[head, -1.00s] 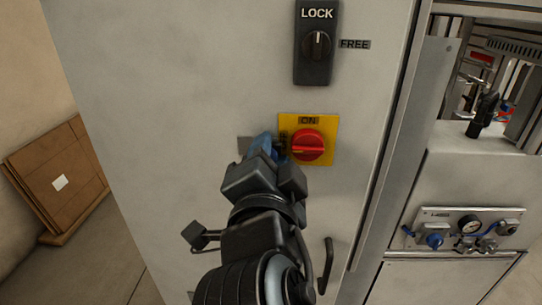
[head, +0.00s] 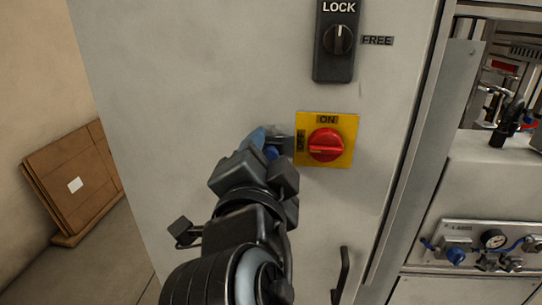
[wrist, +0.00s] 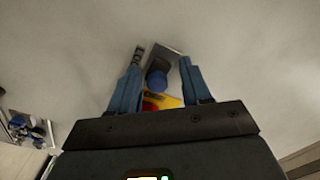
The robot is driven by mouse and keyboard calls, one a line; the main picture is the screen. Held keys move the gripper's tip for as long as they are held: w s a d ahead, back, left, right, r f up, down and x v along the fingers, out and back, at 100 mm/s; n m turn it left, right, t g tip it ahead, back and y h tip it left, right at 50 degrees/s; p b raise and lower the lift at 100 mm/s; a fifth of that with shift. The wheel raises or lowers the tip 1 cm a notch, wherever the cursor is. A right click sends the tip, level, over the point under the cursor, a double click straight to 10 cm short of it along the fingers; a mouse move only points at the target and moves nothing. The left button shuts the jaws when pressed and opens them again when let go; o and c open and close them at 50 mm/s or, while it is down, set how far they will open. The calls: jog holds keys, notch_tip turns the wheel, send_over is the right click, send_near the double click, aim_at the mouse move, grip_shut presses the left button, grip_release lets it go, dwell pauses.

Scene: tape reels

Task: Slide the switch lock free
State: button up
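The switch (head: 326,145) is a red knob on a yellow plate marked ON and OFF, on the pale cabinet door. The red and yellow switch parts show below the knob in the wrist view.
A black box marked LOCK with a rotary knob (head: 339,40) and a FREE label is above the switch. A black door handle (head: 342,276) is below. A machine with a gauge panel (head: 492,243) stands right. Brown boards (head: 75,184) lean at left.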

jog(key=s+b, duration=0.2)
jog(key=s, duration=0.5)
jog(key=shift+s, duration=0.4)
jog(key=shift+a, duration=0.1)
jog(key=s+d+f+n+g+y, duration=0.1)
jog(key=s+d+f+n, duration=0.2)
jog(key=d+f, duration=0.3)
jog(key=s+d+f+n+g+y, duration=0.1)
jog(key=s+d+f+n, duration=0.25)
jog(key=f, duration=0.55)
jog(key=s+d+f+n+g+y, duration=0.1)
jog(key=s+d+f+n, duration=0.15)
jog(key=d+f, duration=0.35)
jog(key=s+d+n+h, duration=0.1)
jog(key=s+d, duration=0.4)
jog(key=s, duration=0.6)
jog(key=s+d+f+n+h, duration=0.1)
jog(key=s+d, duration=0.4)
jog(key=s, duration=0.5)
jog(key=shift+s+f, duration=0.3)
jog(key=shift+s, duration=0.05)
jog(key=shift+o, duration=0.4)
dwell(0.7)
